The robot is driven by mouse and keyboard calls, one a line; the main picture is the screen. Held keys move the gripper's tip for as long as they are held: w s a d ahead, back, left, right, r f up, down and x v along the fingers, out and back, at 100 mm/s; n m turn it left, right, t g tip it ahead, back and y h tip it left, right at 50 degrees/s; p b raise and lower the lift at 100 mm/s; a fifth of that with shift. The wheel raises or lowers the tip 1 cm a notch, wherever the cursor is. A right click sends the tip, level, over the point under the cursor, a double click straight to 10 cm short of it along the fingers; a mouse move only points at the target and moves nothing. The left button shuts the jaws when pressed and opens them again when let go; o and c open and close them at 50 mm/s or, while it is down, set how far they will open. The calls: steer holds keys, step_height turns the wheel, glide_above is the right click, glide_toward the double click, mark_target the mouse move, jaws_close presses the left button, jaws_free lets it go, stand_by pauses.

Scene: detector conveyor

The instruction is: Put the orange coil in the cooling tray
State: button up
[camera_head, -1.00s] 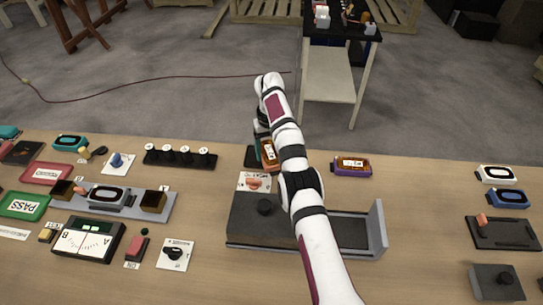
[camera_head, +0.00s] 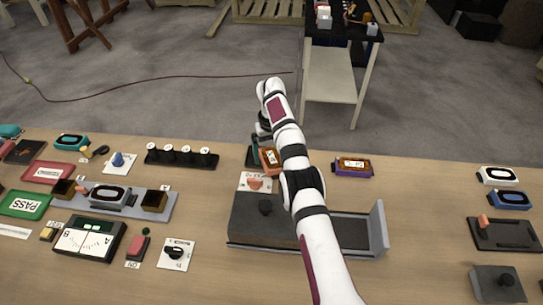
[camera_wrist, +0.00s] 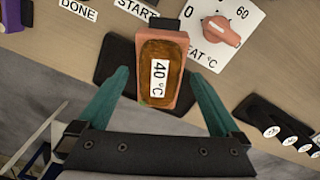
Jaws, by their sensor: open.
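The orange coil (camera_wrist: 180,100), with an amber middle and a "40 °C" label, sits over a dark pad (camera_wrist: 115,60) in the wrist view. In the head view the coil (camera_head: 270,161) is partly hidden behind my arm. My gripper (camera_wrist: 158,76) is open, with a teal finger on each side of the coil's near part. Narrow gaps show beside the coil, and I see no firm grip. My gripper also shows in the head view (camera_head: 263,143), partly covered. I cannot tell for certain which tray is the cooling tray; small labels are unreadable.
A dial card (camera_head: 257,182) and a large grey box with a bed (camera_head: 263,220) lie close in front. A purple-framed coil (camera_head: 352,167) stands to the right. Red (camera_head: 48,173) and green (camera_head: 24,204) trays lie far left.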

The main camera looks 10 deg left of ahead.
mark_target(272, 159)
step_height(272, 159, up, 4)
steer(key=shift+d+f, duration=0.1)
step_height(272, 159, up, 8)
steer(key=s+d+m, duration=0.2)
steer(key=d, duration=0.1)
steer(key=s+d+r+m+y, duration=0.1)
steer(key=s+d+r+m, duration=0.1)
steer(key=s+d+r, duration=0.35)
steer(key=s+d+r+m, duration=0.2)
steer(key=s+r, duration=0.5)
steer(key=s, duration=0.4)
steer(key=s+d+f+m, duration=0.1)
steer(key=s+f+m, duration=0.1)
steer(key=s, duration=1)
steer(key=s+d+f+m, duration=0.1)
steer(key=s+f, duration=0.3)
steer(key=s, duration=0.8)
steer(key=shift+s+d+m+y, duration=0.2)
steer(key=shift+s+m+y, duration=0.15)
steer(key=shift+m, duration=0.25)
